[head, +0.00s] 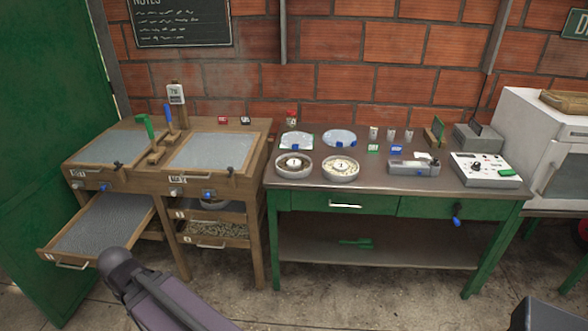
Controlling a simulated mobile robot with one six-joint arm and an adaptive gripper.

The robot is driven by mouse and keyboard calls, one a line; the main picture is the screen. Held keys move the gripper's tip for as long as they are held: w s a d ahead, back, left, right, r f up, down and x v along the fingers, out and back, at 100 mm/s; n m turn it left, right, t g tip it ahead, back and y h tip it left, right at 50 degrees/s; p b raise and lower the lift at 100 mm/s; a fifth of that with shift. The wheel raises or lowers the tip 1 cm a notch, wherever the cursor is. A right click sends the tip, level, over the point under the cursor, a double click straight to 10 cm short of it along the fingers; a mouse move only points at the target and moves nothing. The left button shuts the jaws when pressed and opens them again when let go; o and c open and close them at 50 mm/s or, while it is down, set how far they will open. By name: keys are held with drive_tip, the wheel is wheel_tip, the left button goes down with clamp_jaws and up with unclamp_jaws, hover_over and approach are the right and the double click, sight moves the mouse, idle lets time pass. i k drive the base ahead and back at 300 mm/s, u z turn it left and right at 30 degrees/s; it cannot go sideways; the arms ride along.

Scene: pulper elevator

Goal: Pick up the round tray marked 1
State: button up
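Two round, pale-rimmed trays sit side by side near the front left of the metal-topped table. The left round tray (294,175) has dark contents around a pale centre. The right round tray (341,178) has pale contents and a small mark in its middle. The marks are too small for me to tell surely which one reads 1. Part of my arm shows at the bottom left, well below and apart from both trays. My gripper is not visible.
Behind the trays lie two round pale discs with blue tabs (339,138). Small cups, a grey device (414,168) and a control box (484,169) stand to the right. A wooden bench (130,178) at left has an open drawer (100,228) jutting forward. Floor shows in front.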

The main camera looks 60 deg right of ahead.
sight(292, 167)
drive_tip(key=z, duration=0.55)
drive_tip(key=i, duration=0.9)
drive_tip(key=z, duration=0.45)
